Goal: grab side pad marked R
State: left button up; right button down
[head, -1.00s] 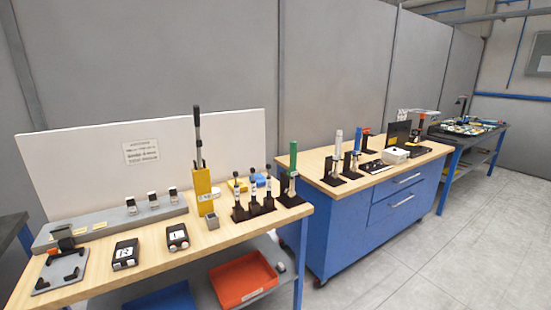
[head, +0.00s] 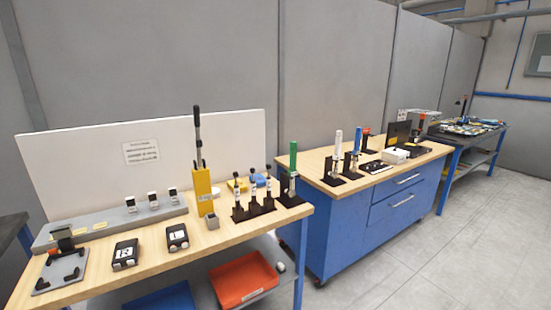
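Two black pads with white labels lie on the front of the near wooden-topped bench (head: 90,285). The left pad (head: 125,264) has a dark mark on its label that could be an R, but it is too small to read surely. The right pad (head: 177,246) has a single thin stroke on its label, possibly an L or I. The two pads lie apart, with bare wood between them. Neither of my grippers is in view.
A grey fixture with black clamps (head: 60,273) sits left of the pads. A yellow lever press (head: 204,192) stands behind them, right of a long grey rail (head: 105,225). Black tool stands (head: 262,207) are further right. A red bin (head: 243,280) sits below.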

aim_at(125, 250)
jog(key=u, duration=1.25)
